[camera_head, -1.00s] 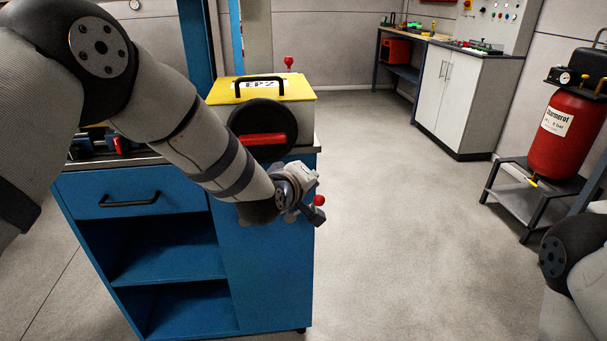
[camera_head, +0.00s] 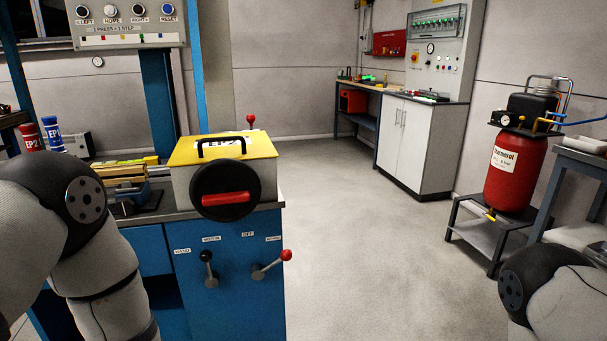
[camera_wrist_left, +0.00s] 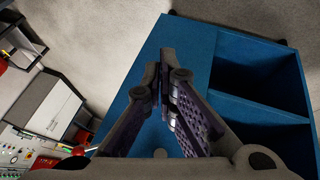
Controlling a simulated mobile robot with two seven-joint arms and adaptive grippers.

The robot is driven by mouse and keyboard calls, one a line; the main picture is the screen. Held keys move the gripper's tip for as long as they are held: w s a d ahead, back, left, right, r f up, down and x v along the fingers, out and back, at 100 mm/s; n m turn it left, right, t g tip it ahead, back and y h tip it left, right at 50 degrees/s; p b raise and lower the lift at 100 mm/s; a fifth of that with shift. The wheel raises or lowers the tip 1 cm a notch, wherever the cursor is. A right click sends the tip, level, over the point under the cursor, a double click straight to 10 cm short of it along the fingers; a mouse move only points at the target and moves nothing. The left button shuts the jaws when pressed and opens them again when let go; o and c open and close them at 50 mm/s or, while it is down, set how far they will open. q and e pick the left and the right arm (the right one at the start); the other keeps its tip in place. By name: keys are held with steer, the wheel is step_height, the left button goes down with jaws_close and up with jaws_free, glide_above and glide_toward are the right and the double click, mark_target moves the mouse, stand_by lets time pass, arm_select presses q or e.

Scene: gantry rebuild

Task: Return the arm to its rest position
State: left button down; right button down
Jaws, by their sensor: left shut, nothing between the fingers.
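My left arm (camera_head: 85,240) comes in at the lower left of the head view and bends downward out of the frame. Its gripper is not visible there. In the left wrist view my left gripper (camera_wrist_left: 164,68) is shut and empty, its fingertips together in front of the blue cabinet (camera_wrist_left: 190,55). The gap between fingers and cabinet is hard to judge. My right arm (camera_head: 555,285) shows only as a link at the lower right of the head view, and its gripper is out of view.
The blue workbench (camera_head: 225,300) carries a yellow-lidded box (camera_head: 225,150) and has a black lever (camera_head: 207,258) and a red-knobbed lever (camera_head: 285,256) on its front. A red tank (camera_head: 515,165) stands on a stand at right. The floor (camera_head: 370,240) between is clear.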

arm_select(q)
steer(key=s+a+f+m+g, duration=0.1)
steer(key=s+a+g, duration=0.1)
steer(key=s, duration=0.8)
steer(key=s+a+f+m+g+y, duration=0.1)
steer(key=s+a+f+g, duration=0.1)
steer(key=s, duration=0.9)
steer(key=s+a+f+m+g, duration=0.1)
steer(key=s+a+m+g, duration=0.1)
steer(key=s, duration=0.8)
steer(key=shift+s+a+f+g, duration=0.2)
steer(key=shift+a+f+g, duration=0.15)
steer(key=shift+a+g, duration=0.6)
steer(key=shift+d, duration=0.1)
